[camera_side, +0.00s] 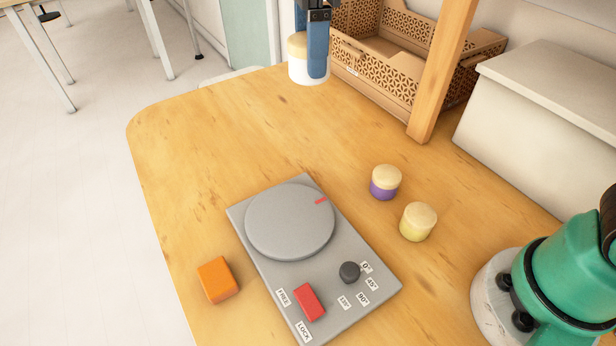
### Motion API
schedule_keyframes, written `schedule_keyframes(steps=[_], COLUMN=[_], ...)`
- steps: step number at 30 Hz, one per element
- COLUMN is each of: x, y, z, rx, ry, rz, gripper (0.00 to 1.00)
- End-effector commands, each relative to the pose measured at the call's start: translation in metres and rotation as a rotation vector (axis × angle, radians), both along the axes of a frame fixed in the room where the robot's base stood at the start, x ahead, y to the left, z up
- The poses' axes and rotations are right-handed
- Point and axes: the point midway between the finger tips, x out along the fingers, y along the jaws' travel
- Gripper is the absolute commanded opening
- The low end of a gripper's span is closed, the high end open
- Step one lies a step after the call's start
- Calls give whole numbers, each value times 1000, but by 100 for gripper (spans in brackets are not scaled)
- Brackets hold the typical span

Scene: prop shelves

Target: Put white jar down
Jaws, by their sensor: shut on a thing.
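The white jar (306,73) has a pale wooden lid and is near the top middle of the side view. My gripper (318,50) is shut on it, with a blue finger across the jar's right side. The jar looks upright near the far edge of the wooden table (200,140). I cannot tell whether its base touches the table or hangs above it. The top of my gripper is cut off by the frame edge.
A grey turntable panel (290,225) with a red switch lies mid-table. An orange block (217,280) is left of it; purple (384,190) and yellow (416,228) jars are right. A brown crate (390,80), wooden post (443,70) and white box (545,110) stand behind.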

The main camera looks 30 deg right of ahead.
Motion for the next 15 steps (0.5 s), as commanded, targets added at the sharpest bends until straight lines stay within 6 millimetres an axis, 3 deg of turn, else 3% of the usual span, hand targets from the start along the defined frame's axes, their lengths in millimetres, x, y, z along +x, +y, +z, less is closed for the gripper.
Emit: schedule_keyframes(steps=[1, 3, 8, 11, 15], x=[-9, -19, -32, -33, -33], y=[18, 35, 55, 57, 56], z=[4, 8, 9, -5, -38], rx=[0, 0, 0, 0, 0], ry=[0, 0, 0, 0, 0], rz=[94, 197, 324, 339, 336], gripper=[3, 3, 3, 3, 3])
